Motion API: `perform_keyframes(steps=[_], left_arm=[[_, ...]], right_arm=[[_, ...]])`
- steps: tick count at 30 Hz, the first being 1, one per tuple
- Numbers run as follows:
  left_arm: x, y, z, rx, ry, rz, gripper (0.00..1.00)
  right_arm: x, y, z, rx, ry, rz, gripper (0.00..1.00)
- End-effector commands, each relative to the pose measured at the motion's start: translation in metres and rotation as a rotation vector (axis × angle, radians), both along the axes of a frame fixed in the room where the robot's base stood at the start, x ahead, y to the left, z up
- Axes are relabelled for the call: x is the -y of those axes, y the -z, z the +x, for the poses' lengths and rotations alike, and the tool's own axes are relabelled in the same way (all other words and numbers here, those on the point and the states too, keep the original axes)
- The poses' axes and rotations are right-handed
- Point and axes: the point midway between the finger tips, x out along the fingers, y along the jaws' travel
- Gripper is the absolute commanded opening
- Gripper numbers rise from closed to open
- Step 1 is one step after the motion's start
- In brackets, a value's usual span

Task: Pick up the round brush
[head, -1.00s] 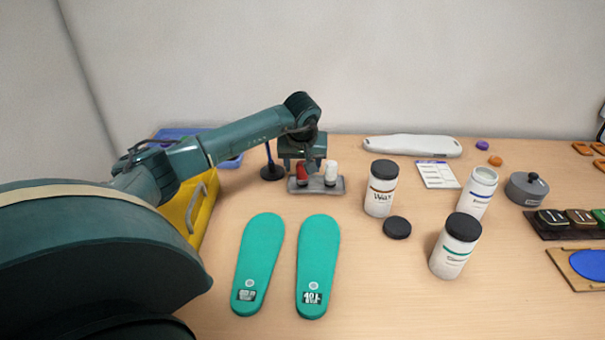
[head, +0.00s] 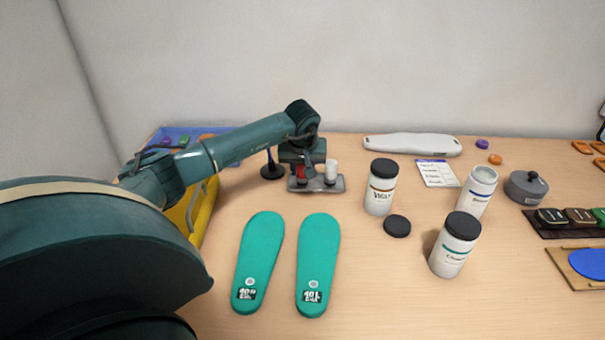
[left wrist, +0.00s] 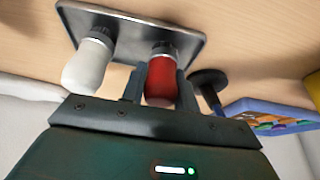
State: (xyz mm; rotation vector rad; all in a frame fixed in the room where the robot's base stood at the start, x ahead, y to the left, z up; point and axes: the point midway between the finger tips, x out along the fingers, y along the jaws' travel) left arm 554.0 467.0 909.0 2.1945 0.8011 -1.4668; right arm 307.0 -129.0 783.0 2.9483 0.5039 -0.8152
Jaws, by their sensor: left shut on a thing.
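A grey metal tray (head: 297,187) stands at the back of the table; it also shows in the left wrist view (left wrist: 122,38). On it are a red-handled piece (left wrist: 160,82) and a white-handled piece (left wrist: 86,66), side by side, each with a dark collar. The white one also shows in the head view (head: 331,171). My left gripper (left wrist: 159,90) is shut on the red handle, one finger on each side. The red piece still appears to be at the tray. Its lower end is hidden, so I cannot see bristles. My right gripper is not in view.
A blue-handled tool on a round black base (head: 272,172) stands just left of the tray. A wax jar (head: 381,188) stands to the right. Two green insoles (head: 260,255) lie in front.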

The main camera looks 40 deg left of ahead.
Motion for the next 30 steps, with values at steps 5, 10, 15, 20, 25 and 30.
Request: perform_keyframes(steps=[5,10,15,20,25,30], left_arm=[[0.000,-0.001,0.000,0.001,0.000,0.001,0.07],[-0.001,-0.006,0.001,0.003,-0.001,0.001,0.07],[-0.001,-0.034,0.001,0.007,0.000,0.001,0.07],[-0.001,-0.067,0.001,0.007,0.000,0.001,0.07],[0.000,-0.092,0.001,0.004,0.000,0.000,0.07],[0.000,-0.100,0.000,0.000,0.000,0.000,0.07]], right_arm=[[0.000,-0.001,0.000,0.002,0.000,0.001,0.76],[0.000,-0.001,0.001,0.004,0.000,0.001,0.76],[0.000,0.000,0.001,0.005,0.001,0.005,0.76],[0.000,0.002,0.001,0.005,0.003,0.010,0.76],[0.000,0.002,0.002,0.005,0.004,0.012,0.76],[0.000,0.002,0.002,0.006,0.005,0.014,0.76]])
